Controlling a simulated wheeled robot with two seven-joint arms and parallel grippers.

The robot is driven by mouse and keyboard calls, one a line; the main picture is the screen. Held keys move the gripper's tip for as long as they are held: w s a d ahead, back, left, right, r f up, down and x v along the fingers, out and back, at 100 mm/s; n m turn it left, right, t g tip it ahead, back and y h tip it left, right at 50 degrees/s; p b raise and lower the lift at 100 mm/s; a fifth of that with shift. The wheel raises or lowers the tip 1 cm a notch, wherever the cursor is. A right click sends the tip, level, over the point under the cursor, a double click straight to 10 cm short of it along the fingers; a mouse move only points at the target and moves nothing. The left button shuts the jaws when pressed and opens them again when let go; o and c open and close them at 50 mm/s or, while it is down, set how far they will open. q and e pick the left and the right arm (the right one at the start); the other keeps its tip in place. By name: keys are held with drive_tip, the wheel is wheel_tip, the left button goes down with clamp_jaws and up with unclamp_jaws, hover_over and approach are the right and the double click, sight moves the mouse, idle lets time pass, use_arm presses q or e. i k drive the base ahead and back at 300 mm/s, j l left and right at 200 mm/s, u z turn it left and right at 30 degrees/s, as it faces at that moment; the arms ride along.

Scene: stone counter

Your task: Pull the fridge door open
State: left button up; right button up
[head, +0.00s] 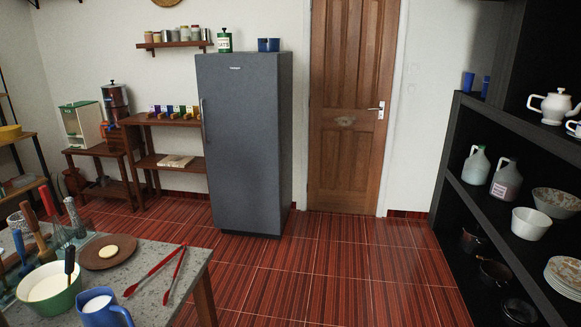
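The grey fridge (248,150) stands upright against the back wall, left of a brown wooden door. Its front door (236,155) is closed. A thin vertical handle (203,121) runs along the left edge of the front. The fridge is some distance off, across the red tiled floor. Neither of my grippers shows in the head view.
A stone counter (150,262) fills the lower left, with red tongs (160,270), a green bowl (48,290) and a blue jug (100,309). A black shelf (455,150) with crockery stands at the right. The red floor (330,265) between counter and shelf is clear.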

sight(238, 93)
drive_tip(key=i, duration=0.9)
drive_tip(key=i+u, duration=0.1)
drive_tip(key=i, duration=0.85)
drive_tip(key=i+l, duration=0.2)
drive_tip(key=i, duration=0.7)
drive_tip(key=i+l+u, duration=0.1)
drive_tip(key=i, duration=0.85)
